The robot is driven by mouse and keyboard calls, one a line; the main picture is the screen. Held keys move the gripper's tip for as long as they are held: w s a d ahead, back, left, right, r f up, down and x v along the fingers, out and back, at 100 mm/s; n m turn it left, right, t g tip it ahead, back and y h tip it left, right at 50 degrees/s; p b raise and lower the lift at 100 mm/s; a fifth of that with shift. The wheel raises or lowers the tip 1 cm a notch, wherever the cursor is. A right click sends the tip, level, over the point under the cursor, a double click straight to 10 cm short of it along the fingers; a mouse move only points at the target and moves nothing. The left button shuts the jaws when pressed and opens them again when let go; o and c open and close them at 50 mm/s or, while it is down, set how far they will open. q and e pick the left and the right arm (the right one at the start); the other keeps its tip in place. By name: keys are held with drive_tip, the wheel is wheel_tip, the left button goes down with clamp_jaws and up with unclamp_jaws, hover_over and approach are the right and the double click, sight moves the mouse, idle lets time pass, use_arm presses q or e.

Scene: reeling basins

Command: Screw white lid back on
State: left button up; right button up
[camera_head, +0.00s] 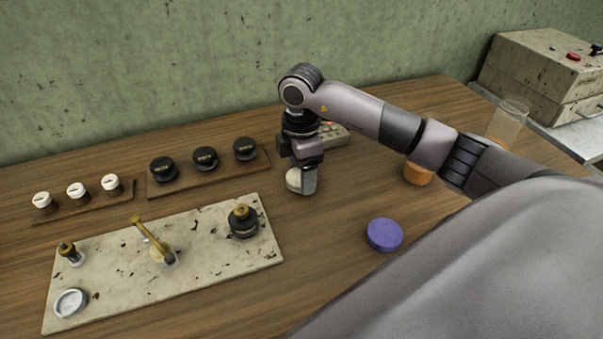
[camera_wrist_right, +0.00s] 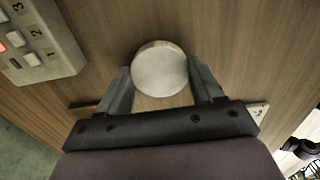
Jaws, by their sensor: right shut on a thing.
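The white lid (camera_head: 293,180) is a pale round disc low over the wooden table, left of centre in the head view. My right gripper (camera_head: 302,184) points down and is shut on it. In the right wrist view the lid (camera_wrist_right: 160,68) shows as a whitish disc between the two fingertips. I cannot tell whether the lid touches the table or something beneath it. An orange container (camera_head: 418,173) stands partly behind my right arm. A tall clear container (camera_head: 509,121) stands further right. My left gripper is not in view.
A purple round lid (camera_head: 384,234) lies in front. A speckled slab (camera_head: 110,270) with brass-topped fittings is at left. Black knobs stand on a wooden strip (camera_head: 210,180), white ones on another (camera_head: 85,207). A numbered button box (camera_wrist_right: 45,45) is close to my gripper.

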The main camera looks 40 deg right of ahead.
wheel_tip(320, 180, up, 19)
drive_tip(key=p, duration=0.2)
drive_tip(key=shift+r+p, duration=0.2)
drive_tip(key=shift+p, duration=0.1)
